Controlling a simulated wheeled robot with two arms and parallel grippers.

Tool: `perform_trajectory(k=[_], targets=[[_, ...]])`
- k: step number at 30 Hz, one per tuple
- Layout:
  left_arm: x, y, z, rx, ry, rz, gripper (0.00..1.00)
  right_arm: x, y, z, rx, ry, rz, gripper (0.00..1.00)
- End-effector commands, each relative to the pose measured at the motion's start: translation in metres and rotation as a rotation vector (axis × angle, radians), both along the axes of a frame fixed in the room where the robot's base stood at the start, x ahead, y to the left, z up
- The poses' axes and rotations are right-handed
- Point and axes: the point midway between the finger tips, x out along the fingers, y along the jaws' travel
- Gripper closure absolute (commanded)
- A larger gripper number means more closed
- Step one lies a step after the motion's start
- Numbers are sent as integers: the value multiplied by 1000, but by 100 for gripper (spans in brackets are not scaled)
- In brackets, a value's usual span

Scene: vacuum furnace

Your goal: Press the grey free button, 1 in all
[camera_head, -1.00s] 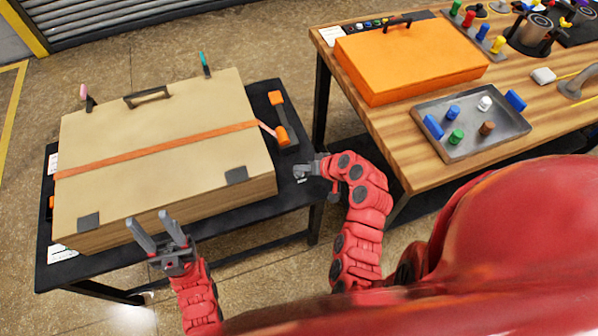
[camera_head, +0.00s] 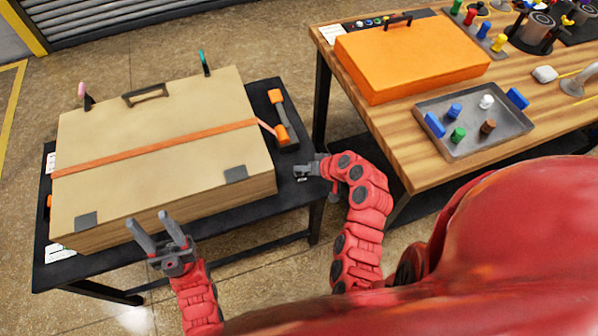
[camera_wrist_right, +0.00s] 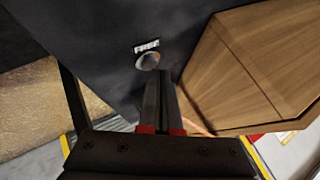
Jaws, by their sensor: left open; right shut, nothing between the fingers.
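The round grey button (camera_wrist_right: 148,61) sits on the black table surface beside a white label (camera_wrist_right: 146,46) reading FREE, in the right wrist view. My right gripper (camera_wrist_right: 166,78) is shut and empty, with its fingertips just below the button in that view; I cannot tell whether they touch it. In the head view, my right gripper (camera_head: 303,170) is over the right edge of the black table (camera_head: 295,190), and the button cannot be made out there. My left gripper (camera_head: 157,226) is open and empty at the front edge of the big wooden box.
The wooden box (camera_head: 160,100), with an orange strap (camera_head: 155,148), fills most of the black table. The wooden workbench (camera_head: 385,135) at right holds an orange case (camera_head: 410,55) and a grey tray (camera_head: 480,148).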

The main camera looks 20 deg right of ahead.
Motion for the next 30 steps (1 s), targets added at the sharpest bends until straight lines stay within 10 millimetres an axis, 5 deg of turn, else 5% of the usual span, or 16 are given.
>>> perform_trajectory(k=[30], targets=[[0,0,-8,0,0,0,50,0,0,-8,0,0,0,100]])
